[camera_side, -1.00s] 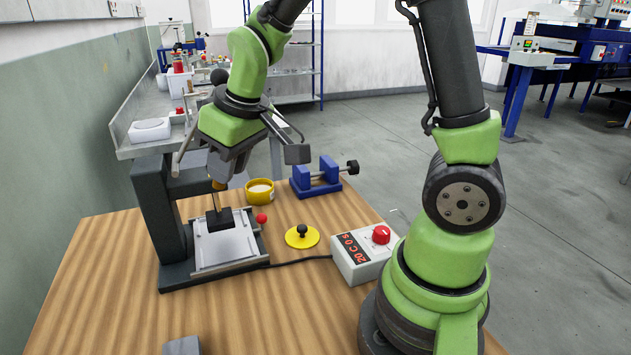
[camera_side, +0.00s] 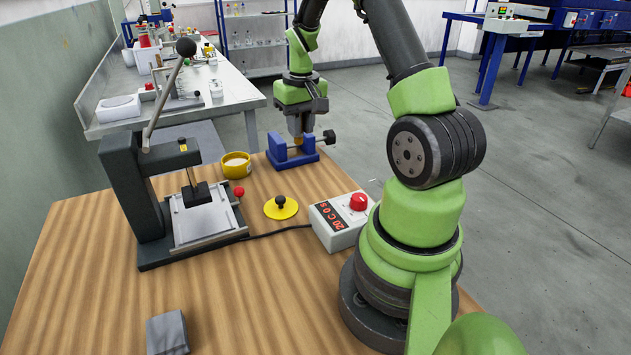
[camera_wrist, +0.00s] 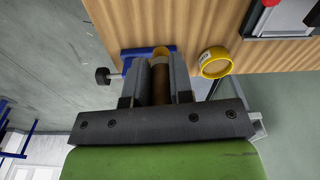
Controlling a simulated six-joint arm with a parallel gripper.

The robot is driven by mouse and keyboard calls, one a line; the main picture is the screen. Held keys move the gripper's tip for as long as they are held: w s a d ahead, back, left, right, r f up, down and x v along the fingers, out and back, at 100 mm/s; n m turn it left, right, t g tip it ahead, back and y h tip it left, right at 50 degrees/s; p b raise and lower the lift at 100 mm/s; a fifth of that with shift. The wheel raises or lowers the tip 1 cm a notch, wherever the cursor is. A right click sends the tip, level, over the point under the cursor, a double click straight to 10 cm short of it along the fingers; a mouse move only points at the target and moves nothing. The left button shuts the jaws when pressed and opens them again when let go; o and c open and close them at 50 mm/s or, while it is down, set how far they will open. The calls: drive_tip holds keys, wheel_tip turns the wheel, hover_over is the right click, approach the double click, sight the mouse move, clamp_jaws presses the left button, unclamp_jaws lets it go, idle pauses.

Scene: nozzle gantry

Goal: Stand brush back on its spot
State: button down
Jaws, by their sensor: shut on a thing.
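My gripper (camera_side: 298,135) is over the blue clamp-like stand (camera_side: 282,158) at the back right of the wooden table. In the wrist view my gripper (camera_wrist: 160,85) is shut on the brush (camera_wrist: 160,82), a brown cylindrical handle between the two jaws with a yellow-tan part beyond. The blue stand (camera_wrist: 135,58) with its black knob lies right behind the brush in that view. The brush's lower end is hidden, so I cannot tell whether it touches the stand or the table. The brush's own spot cannot be made out for certain.
A yellow cup (camera_side: 236,165) stands left of the blue stand. A black press (camera_side: 130,190) with a raised lever and a metal plate stands further left. A yellow disc (camera_side: 281,208), a control box (camera_side: 340,220) and a grey block (camera_side: 167,333) are nearer. The front table is mostly clear.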

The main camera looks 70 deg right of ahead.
drive_tip(key=shift+m, duration=0.6)
drive_tip(key=s+d+f, duration=0.1)
drive_tip(key=f, duration=0.1)
drive_tip(key=s+d+f, duration=0.1)
drive_tip(key=f, duration=0.1)
drive_tip(key=d+f, duration=0.1)
drive_tip(key=f, duration=0.1)
drive_tip(key=shift+s+f, duration=0.4)
drive_tip(key=shift+f, duration=2.3)
drive_tip(key=shift+f, duration=0.15)
drive_tip(key=c, duration=1)
unclamp_jaws()
